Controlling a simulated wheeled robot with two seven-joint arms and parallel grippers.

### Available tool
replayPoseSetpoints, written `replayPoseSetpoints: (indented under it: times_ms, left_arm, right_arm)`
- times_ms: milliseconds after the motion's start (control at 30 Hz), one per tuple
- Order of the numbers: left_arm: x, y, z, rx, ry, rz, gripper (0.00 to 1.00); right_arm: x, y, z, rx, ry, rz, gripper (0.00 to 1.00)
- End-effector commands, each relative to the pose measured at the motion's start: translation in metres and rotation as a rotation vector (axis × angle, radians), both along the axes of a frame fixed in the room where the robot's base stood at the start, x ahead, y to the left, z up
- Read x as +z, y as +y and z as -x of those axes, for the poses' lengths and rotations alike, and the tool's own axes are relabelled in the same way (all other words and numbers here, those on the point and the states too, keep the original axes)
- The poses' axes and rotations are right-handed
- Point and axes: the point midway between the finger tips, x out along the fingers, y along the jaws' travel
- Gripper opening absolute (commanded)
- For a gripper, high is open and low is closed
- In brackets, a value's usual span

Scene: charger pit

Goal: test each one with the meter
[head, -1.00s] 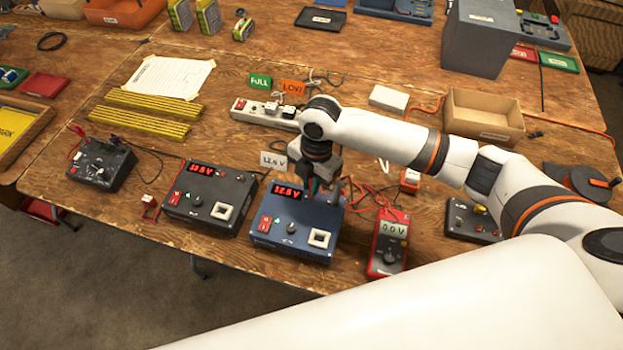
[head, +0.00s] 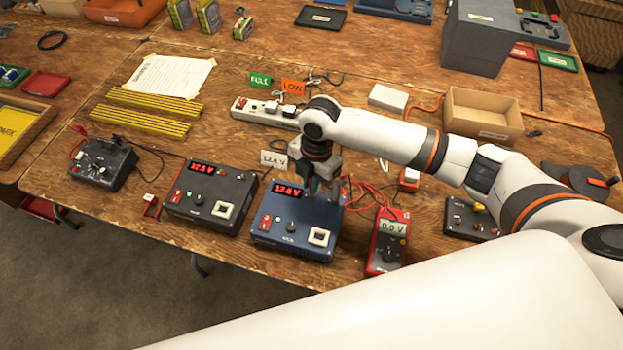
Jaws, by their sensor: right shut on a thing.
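A blue charger box (head: 275,237) with a red lit display, near 12.8, stands at the bench's front. A dark charger box (head: 210,197) with a similar lit display stands left of it. A red multimeter (head: 388,243) reading 0.0 V lies to the right, with red leads (head: 372,197) behind it. My right gripper (head: 322,185) points down at the blue box's back right corner. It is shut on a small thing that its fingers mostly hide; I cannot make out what. A card (head: 273,159) reading about 12.8 V stands behind the blue box. My left gripper is out of view.
A black box with clip leads (head: 103,166) stands far left. Behind are yellow-black strips (head: 140,124), a power strip (head: 264,113), green FULL (head: 260,80) and orange LOW (head: 293,86) labels, and a cardboard tray (head: 484,118). My right arm spans the bench's right side.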

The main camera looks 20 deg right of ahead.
Motion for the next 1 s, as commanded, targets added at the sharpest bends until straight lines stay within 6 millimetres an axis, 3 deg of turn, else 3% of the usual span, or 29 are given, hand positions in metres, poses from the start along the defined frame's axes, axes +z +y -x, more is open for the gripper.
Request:
replayPoseSetpoints:
  times_ms: [1000]
  left_arm:
    - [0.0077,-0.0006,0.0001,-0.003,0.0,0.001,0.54]
  right_arm:
    - [-0.0001,0.0001,0.0003,0.0,0.001,0.001,0.0]
